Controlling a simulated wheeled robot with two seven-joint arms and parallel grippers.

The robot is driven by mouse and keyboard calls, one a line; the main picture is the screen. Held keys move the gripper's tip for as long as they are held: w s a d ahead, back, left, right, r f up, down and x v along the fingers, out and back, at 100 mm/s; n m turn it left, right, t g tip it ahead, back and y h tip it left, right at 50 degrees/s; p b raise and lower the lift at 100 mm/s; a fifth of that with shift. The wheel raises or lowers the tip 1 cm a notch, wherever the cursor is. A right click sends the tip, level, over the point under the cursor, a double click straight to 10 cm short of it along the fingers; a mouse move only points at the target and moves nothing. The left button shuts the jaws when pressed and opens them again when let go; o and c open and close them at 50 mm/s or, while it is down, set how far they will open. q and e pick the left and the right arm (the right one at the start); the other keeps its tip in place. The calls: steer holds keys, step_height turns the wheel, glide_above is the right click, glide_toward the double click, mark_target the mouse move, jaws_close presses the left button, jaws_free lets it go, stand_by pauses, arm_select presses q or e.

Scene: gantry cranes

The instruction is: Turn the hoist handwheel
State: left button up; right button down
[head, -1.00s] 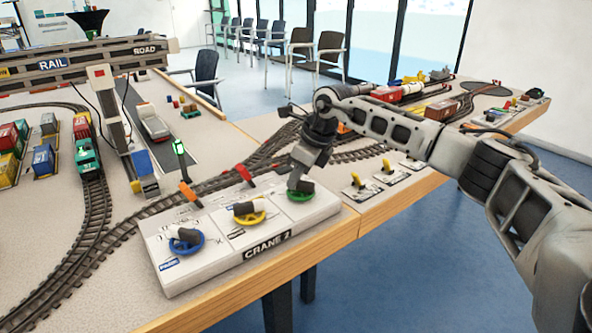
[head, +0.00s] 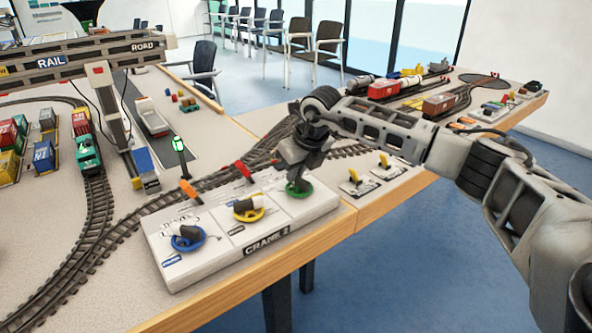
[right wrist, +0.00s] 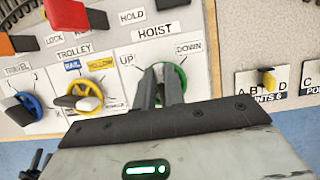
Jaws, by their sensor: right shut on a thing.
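The hoist handwheel is a green wheel (head: 299,190) at the right end of the white CRANE 2 panel (head: 215,233). In the right wrist view the green wheel (right wrist: 181,75) sits under the HOIST label, between UP and DOWN. My right gripper (head: 298,184) reaches down onto it from above. In the right wrist view its fingers (right wrist: 162,75) are shut at the middle of the wheel and hide its grip. A yellow trolley wheel (head: 249,213) and a blue travel wheel (head: 187,240) are to its left. My left gripper is not in view.
Orange (head: 190,191) and red (head: 244,169) levers stand along the panel's back edge. Points switches with yellow levers (head: 384,160) lie to the right. The table's wooden front edge (head: 245,279) is close.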

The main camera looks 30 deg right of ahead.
steer(key=shift+r, duration=0.1)
steer(key=c, duration=1.5)
jaws_free()
steer(key=v, duration=1.6)
